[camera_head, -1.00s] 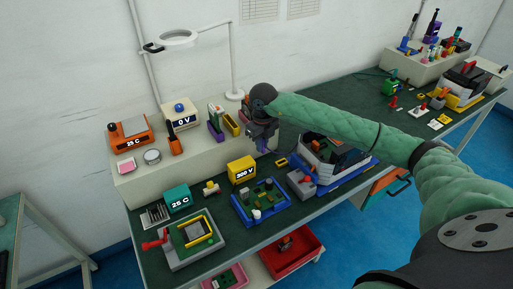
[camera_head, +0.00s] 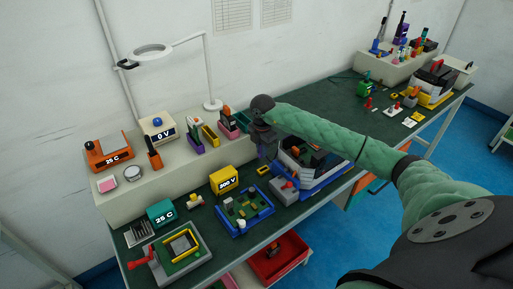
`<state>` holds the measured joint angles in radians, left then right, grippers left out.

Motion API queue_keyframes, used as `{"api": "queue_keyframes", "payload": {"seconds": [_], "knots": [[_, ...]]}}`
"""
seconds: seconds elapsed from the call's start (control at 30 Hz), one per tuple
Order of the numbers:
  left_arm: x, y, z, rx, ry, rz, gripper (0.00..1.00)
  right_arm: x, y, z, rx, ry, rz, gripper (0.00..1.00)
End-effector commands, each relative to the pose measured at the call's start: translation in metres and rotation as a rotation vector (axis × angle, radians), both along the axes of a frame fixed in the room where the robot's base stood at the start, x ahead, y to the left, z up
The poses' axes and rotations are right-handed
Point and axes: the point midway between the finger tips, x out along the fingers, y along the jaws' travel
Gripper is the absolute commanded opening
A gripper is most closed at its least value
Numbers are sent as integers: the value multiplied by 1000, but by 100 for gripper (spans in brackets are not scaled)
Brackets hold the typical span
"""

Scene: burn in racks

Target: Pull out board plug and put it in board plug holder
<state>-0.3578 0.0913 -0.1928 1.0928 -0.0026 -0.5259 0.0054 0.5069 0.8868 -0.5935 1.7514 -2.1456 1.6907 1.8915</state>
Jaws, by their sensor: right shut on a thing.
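My right gripper (camera_head: 268,153) points down at the shelf's right end, beside the white and blue rack (camera_head: 318,163). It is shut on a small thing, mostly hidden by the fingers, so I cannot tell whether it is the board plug. A green board in a blue tray (camera_head: 262,215) lies on the bench, lower left of the gripper. Small coloured holders stand on the shelf left of the gripper: a purple one (camera_head: 197,145), a yellow one (camera_head: 210,137) and a green and pink one (camera_head: 230,128). I cannot tell which is the plug holder. My left gripper is not in view.
A yellow 200 V box (camera_head: 224,182) and a red-handled fixture (camera_head: 178,250) stand on the bench. A red bin (camera_head: 278,262) is below.

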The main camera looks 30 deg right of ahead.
Motion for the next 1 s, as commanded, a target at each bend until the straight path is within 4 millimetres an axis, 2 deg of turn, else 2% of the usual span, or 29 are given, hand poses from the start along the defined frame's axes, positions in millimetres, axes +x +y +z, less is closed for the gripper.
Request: {"api": "queue_keyframes", "payload": {"seconds": [0.2, 0.67, 1.0], "knots": [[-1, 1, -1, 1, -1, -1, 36, 0, -7, -7, 0, 3, -110, 0], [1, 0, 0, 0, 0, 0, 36, 0, -7, -8, -1, 2, -115, 0], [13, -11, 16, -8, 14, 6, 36, 0, -7, -25, 0, 3, -115, 0]]}}
